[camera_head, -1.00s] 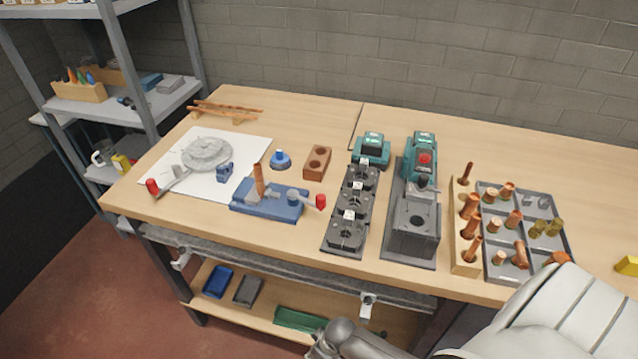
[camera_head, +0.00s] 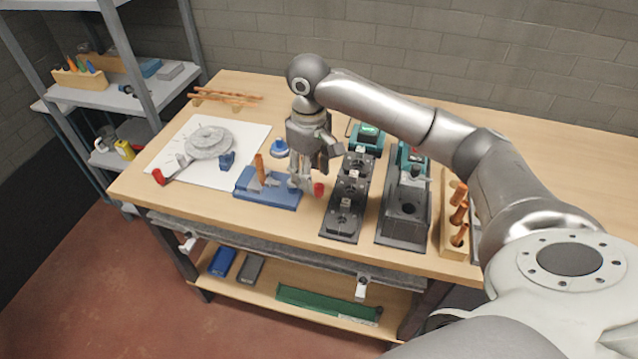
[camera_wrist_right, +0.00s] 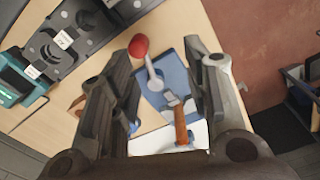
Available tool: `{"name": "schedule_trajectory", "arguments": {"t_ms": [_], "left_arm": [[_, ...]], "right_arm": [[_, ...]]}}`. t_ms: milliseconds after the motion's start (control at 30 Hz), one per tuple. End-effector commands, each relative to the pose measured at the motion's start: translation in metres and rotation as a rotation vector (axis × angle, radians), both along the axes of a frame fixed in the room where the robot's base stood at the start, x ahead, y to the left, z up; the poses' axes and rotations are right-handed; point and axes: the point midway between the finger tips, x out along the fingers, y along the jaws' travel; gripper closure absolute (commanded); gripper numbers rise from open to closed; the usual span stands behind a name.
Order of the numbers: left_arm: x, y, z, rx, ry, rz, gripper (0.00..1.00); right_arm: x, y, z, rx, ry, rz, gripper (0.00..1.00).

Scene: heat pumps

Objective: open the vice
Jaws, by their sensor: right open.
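The vice is a blue block (camera_head: 262,197) on the bench, with a copper pipe (camera_head: 260,166) standing in it and a lever ending in a red knob (camera_head: 319,190) on its right. In the right wrist view the blue base (camera_wrist_right: 172,75), the lever (camera_wrist_right: 153,75), the red knob (camera_wrist_right: 138,46) and the copper pipe (camera_wrist_right: 181,125) show between my fingers. My right gripper (camera_head: 307,184) points down over the lever, open, its fingertips (camera_wrist_right: 160,48) either side of it. The knob is close to one fingertip; I cannot tell whether they touch. My left gripper is out of view.
Left of the vice, a grey disc tool (camera_head: 208,142) with a red-ended arm lies on a white sheet (camera_head: 172,150). Right of the gripper stand a black fixture plate (camera_head: 337,228), a second machine (camera_head: 402,232) and a wooden pipe rack (camera_head: 449,233). The bench's front left corner is clear.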

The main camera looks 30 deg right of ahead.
Motion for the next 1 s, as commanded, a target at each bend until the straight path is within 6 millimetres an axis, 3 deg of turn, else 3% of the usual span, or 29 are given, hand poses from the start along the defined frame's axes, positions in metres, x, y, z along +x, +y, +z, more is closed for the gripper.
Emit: {"name": "schedule_trajectory", "arguments": {"t_ms": [100,267,367,733,1000], "left_arm": [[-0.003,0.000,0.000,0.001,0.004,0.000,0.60],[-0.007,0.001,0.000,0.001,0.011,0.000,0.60],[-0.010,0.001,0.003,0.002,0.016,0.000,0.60],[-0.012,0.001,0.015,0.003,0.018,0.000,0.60],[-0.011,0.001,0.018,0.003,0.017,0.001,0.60]], "right_arm": [[0.006,-0.020,0.023,0.000,0.008,-0.058,0.56],[0.007,-0.028,0.029,0.003,0.017,-0.084,0.56],[0.007,-0.029,0.019,0.004,0.020,-0.086,0.56],[0.006,-0.028,-0.049,0.004,0.019,-0.084,0.56],[0.007,-0.028,-0.074,0.004,0.015,-0.084,0.56]]}}
